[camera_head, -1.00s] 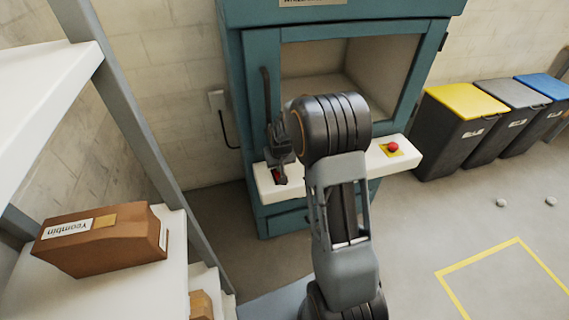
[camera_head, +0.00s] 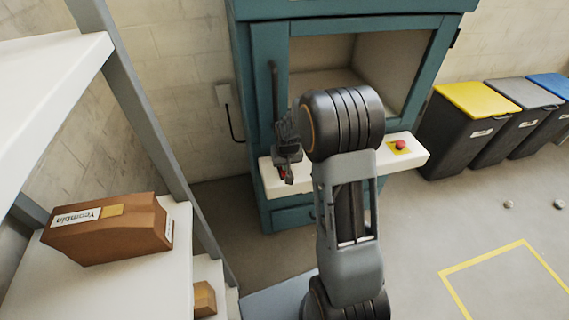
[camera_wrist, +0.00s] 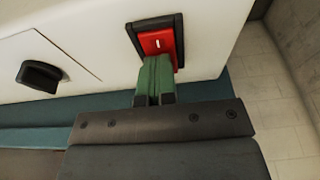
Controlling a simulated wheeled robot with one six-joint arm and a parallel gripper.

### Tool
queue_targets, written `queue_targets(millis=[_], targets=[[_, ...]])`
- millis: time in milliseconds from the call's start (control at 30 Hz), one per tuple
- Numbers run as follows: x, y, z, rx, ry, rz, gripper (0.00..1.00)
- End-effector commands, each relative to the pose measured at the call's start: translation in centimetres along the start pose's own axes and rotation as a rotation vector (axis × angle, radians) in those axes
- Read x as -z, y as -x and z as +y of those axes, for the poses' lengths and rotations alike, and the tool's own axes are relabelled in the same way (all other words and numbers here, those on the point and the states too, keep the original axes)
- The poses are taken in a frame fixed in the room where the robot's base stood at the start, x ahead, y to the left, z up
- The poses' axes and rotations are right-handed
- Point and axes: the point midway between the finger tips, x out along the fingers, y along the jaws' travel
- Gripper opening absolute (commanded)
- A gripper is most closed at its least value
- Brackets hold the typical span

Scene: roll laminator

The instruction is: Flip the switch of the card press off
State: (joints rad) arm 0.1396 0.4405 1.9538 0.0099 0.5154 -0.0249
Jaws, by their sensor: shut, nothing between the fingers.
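The card press is a teal cabinet (camera_head: 262,75) with a white front ledge (camera_head: 345,170). Its switch is a red rocker (camera_wrist: 157,40) with a white line mark, set in a black frame. In the head view the switch (camera_head: 282,174) is a small red patch at the left of the ledge, mostly covered by my gripper. My gripper (camera_head: 288,179) is shut and empty, at the ledge front. In the wrist view its green fingertips (camera_wrist: 155,62) overlap the lower part of the rocker. I cannot tell whether they touch it.
A black handle (camera_wrist: 40,76) is left of the switch. A red button (camera_head: 400,144) on yellow sits at the ledge's right. A shelf with a brown box (camera_head: 110,230) stands at left. Bins (camera_head: 460,135) stand at right.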

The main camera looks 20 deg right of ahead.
Motion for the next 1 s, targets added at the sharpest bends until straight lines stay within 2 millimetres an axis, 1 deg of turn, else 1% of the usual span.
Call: queue_targets(millis=[33,67,167,400,500,600,800,1000], targets=[[-0.5,-0.1,0.1,-0.001,0.0,-0.015,0.0],[-0.5,0.2,0.1,-0.001,0.0,-0.014,0.0],[-0.3,1.7,0.0,-0.001,0.001,-0.009,0.0],[-0.2,6.1,-0.3,0.0,0.004,-0.002,0.0],[-0.1,7.5,-0.3,0.001,0.004,0.0,0.0],[-0.2,8.6,-0.4,0.001,0.004,-0.001,0.0],[-0.3,9.7,-0.4,0.001,0.005,0.001,0.0],[-0.3,9.7,-0.4,0.001,0.005,0.001,0.0]])
